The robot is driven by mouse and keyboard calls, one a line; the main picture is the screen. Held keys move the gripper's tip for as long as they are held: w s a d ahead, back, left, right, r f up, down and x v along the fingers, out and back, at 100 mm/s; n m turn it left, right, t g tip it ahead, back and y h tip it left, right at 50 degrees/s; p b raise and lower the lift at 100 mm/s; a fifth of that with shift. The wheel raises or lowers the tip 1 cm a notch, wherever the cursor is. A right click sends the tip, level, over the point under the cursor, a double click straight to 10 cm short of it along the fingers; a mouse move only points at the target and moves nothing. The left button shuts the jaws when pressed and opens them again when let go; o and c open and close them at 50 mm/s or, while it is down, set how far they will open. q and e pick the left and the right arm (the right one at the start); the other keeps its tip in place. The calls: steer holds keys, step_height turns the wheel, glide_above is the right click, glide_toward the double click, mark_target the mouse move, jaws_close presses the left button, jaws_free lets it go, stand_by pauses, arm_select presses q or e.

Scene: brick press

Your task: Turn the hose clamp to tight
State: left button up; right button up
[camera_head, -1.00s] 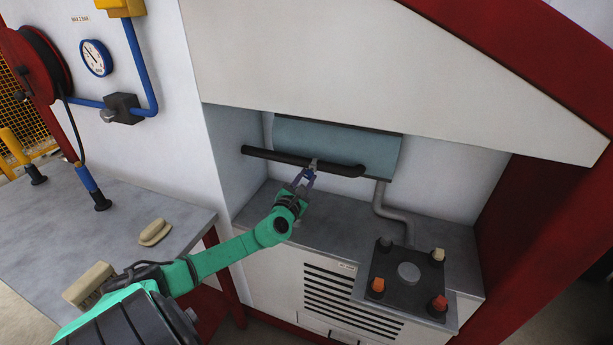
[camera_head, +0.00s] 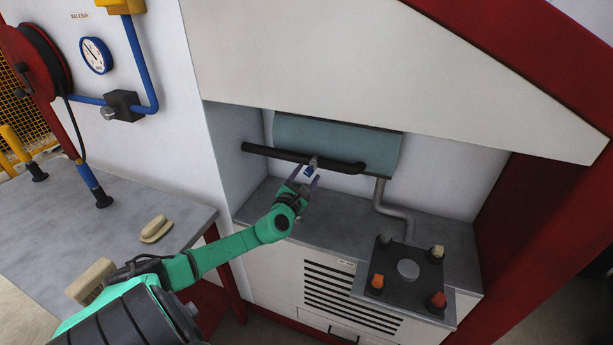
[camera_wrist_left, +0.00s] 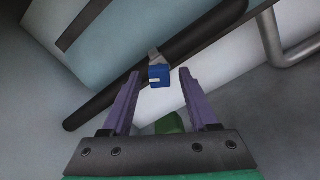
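The hose clamp (camera_wrist_left: 159,75) is a grey band with a blue key on the black hose (camera_wrist_left: 190,44). In the head view the clamp (camera_head: 312,167) sits on the hose (camera_head: 270,154), right of its middle. My left gripper (camera_head: 304,178) is just below the clamp. In the left wrist view my left gripper (camera_wrist_left: 158,73) is open, one purple finger on each side of the blue key, with gaps between finger and key. A small white mark shows on the key. My right gripper is not in view.
A blue-grey cylinder (camera_head: 335,142) lies behind the hose under the white hood. A grey bent pipe (camera_head: 384,206) runs down at the right. A control panel (camera_head: 381,290) with several knobs is at lower right. A grey table (camera_head: 110,225) stands left.

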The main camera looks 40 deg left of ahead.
arm_select(q)
steer(key=v, duration=1.4)
steer(key=shift+s+p, duration=0.3)
steer(key=shift+p, duration=0.1)
steer(key=shift+d, duration=0.15)
